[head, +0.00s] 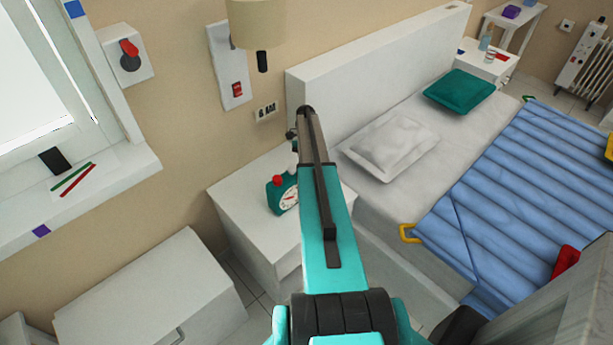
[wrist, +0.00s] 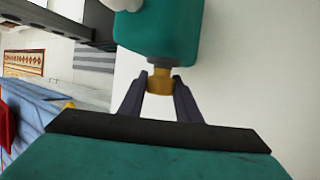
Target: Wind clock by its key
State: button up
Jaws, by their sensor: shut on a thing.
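The clock (head: 279,197) is a teal alarm clock with a white dial and a red knob on top. It stands on the white bedside table, its face turned to the right, partly hidden by my arm. In the wrist view, the clock's teal body (wrist: 160,42) shows at the top centre. A brass-coloured key (wrist: 159,82) sticks out from it on a short dark stem. My gripper (wrist: 160,84) is shut on the key, one dark finger on each side. In the head view, the fingertips and the key are hidden behind my arm.
The white bedside table (head: 240,187) has free room in front of the clock. A bed with a grey pillow (head: 390,146) and blue quilt (head: 510,195) lies to the right. A wall lamp (head: 257,24) hangs above. A white chest (head: 150,295) stands at lower left.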

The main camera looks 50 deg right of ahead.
jog(key=shift+g, duration=0.5)
jog(key=o, duration=1.1)
jog(key=shift+c, duration=0.2)
jog(key=shift+s+t, duration=0.15)
jog(key=shift+t, duration=0.45)
jog(key=shift+n+t+b, duration=0.4)
jog(key=shift+t+b, duration=1.05)
jog(key=shift+t, duration=0.45)
jog(key=n+t+b, duration=0.1)
jog(key=t+b, duration=0.3)
jog(key=b, duration=0.1)
jog(key=shift+f+t+h, duration=0.15)
jog(key=shift+t+h, duration=0.15)
jog(key=t+b, duration=0.3)
jog(key=b, duration=0.1)
jog(key=shift+n, duration=0.4)
jog(key=shift+t+b, duration=0.5)
jog(key=shift+b, duration=0.65)
jog(key=t+b, duration=0.2)
jog(key=b, duration=0.1)
jog(key=shift+w+n, duration=0.2)
jog(key=shift+n, duration=0.2)
